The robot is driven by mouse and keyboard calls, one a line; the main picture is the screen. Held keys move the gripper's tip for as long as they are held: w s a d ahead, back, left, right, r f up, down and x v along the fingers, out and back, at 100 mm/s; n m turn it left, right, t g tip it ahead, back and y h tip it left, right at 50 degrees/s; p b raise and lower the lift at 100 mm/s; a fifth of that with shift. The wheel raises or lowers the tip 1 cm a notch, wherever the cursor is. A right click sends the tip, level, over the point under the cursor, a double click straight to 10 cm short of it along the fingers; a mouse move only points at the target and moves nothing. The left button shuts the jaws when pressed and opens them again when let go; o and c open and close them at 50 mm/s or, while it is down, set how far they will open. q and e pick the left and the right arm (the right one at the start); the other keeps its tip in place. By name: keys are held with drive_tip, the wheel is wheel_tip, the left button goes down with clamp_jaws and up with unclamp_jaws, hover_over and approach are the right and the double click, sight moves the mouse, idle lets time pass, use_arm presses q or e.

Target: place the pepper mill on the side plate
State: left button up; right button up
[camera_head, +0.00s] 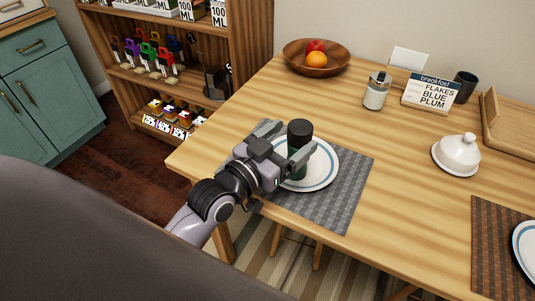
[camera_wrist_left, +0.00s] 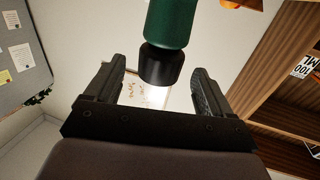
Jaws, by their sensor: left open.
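The pepper mill (camera_head: 299,131), dark green with a black top, appears to stand upright on the white side plate (camera_head: 325,176), which has a blue ring. Its lower part is partly hidden by my gripper. My left gripper (camera_head: 284,145) is open, its fingers at either side of the mill. In the left wrist view, the mill's black top (camera_wrist_left: 161,66) and green body show between and beyond the open fingers (camera_wrist_left: 160,83), with a gap on each side. My right gripper is in neither view.
The plate lies on a grey placemat (camera_head: 347,203) near the table's left edge. Behind stand a wooden fruit bowl (camera_head: 316,66), a glass jar (camera_head: 376,93) and a breakfast sign (camera_head: 431,94). A white domed dish (camera_head: 457,154) is at right. The table's middle (camera_head: 400,190) is clear.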

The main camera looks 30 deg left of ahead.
use_arm(q)
drive_tip(key=v, duration=0.6)
drive_tip(key=shift+s, duration=0.4)
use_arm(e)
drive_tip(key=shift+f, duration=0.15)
use_arm(q)
drive_tip(key=shift+a, duration=0.15)
